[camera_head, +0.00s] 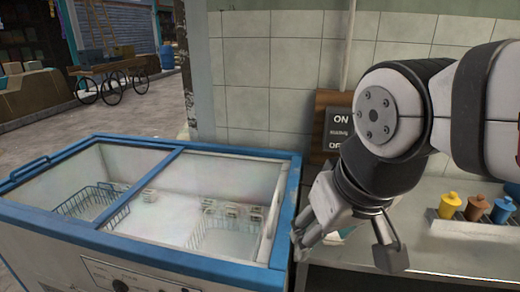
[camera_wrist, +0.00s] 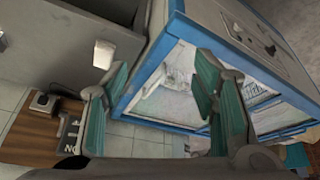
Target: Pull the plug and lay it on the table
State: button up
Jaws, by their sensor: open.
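My gripper (camera_head: 345,246) is open and empty, pointing down beside the freezer's right end, over the left part of the grey table (camera_head: 450,262). In the wrist view its two green-padded fingers (camera_wrist: 160,100) are spread wide with nothing held between them. What looks like the plug (camera_wrist: 42,101), a small dark piece with a pale surround, sits on the wooden wall board (camera_wrist: 30,132) at the left, apart from the fingers. In the head view the wooden board (camera_head: 325,98) shows behind my arm, which hides its lower part and the plug.
A blue-rimmed freezer (camera_head: 225,152) with wire baskets fills the left and middle. An ON/OFF switch plate (camera_head: 340,128) is on the board. Yellow, brown and blue containers (camera_head: 474,207) stand on the table at right. A small white object (camera_wrist: 103,53) is near the left finger in the wrist view.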

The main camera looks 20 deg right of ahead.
jog(key=w+d+f+m+t, duration=0.25)
jog(key=w+d+f, duration=0.35)
jog(key=w, duration=0.5)
jog(key=w+d+f+m+t, duration=0.1)
jog(key=w+d+f+m, duration=0.25)
jog(key=w+d, duration=0.55)
jog(key=w+d+f+m+t, duration=0.15)
jog(key=w+d+f, duration=0.4)
jog(key=w, duration=0.65)
jog(key=d+f+m+t+h, duration=0.1)
jog(key=d+m+t, duration=0.1)
jog(key=d, duration=0.4)
jog(key=w+d+f+m+t+h, duration=0.1)
jog(key=d+f+m+h, duration=0.1)
jog(key=d+m, duration=0.3)
jog(key=d+f+m+t+h, duration=0.1)
jog(key=d+m, duration=0.3)
jog(key=d, duration=0.4)
jog(key=shift+w+f+t+h+p, duration=0.25)
jog(key=shift+f+t+h+p, duration=0.1)
jog(key=shift+t, duration=0.45)
jog(key=s+d+m+h, duration=0.1)
jog(key=d, duration=0.1)
jog(key=s+d+m+h, duration=0.2)
jog(key=d, duration=0.1)
jog(key=s+d+m+h, duration=0.1)
jog(key=d+m, duration=0.1)
jog(key=d, duration=0.1)
jog(key=shift+s, duration=0.2)
